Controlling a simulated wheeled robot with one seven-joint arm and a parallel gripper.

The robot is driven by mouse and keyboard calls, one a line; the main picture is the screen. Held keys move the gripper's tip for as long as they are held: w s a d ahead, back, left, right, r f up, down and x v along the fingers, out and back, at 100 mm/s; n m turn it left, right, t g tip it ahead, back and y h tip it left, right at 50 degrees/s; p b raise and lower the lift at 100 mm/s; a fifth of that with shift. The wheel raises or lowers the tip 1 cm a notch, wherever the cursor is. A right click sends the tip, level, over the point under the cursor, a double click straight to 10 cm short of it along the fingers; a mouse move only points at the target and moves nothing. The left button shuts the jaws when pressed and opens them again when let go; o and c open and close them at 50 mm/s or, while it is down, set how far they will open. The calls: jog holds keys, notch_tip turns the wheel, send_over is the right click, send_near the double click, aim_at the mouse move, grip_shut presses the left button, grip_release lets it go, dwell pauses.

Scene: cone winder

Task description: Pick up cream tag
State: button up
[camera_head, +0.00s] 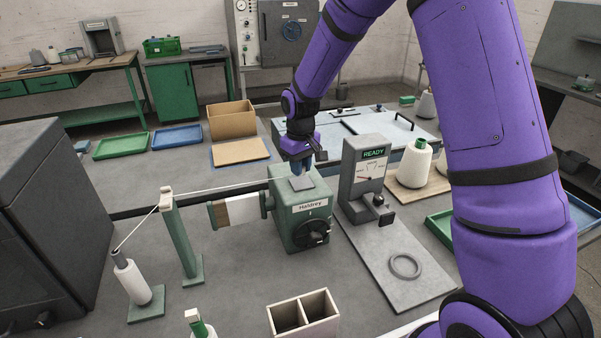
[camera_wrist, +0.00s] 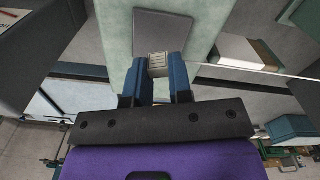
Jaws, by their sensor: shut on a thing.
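The cream tag (camera_wrist: 158,65) is a small pale block with thin dark lines on it, seen between the blue fingertips in the wrist view. My gripper (camera_wrist: 160,72) is shut on it. In the head view my gripper (camera_head: 300,172) points down over the top of the green winder housing (camera_head: 292,218), close to a grey square plate (camera_head: 302,183) on it. The plate also shows just beyond the fingertips in the wrist view (camera_wrist: 162,30). I cannot make out the tag in the head view, nor tell whether it touches the housing or plate.
A white thread runs from a yarn cone (camera_head: 135,284) over a green post (camera_head: 182,240) towards the housing. A grey gauge reading READY (camera_head: 362,175) stands close on the right. A two-compartment box (camera_head: 303,314) is in front. A cardboard box (camera_head: 231,121) stands behind.

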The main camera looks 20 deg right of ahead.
jog(key=s+d+r, duration=0.2)
jog(key=s, duration=0.5)
jog(key=s+d+r, duration=0.2)
jog(key=s+r, duration=0.1)
jog(key=s, duration=0.5)
jog(key=shift+s+d+r, duration=0.15)
jog(key=shift+s+d, duration=0.05)
dwell(0.3)
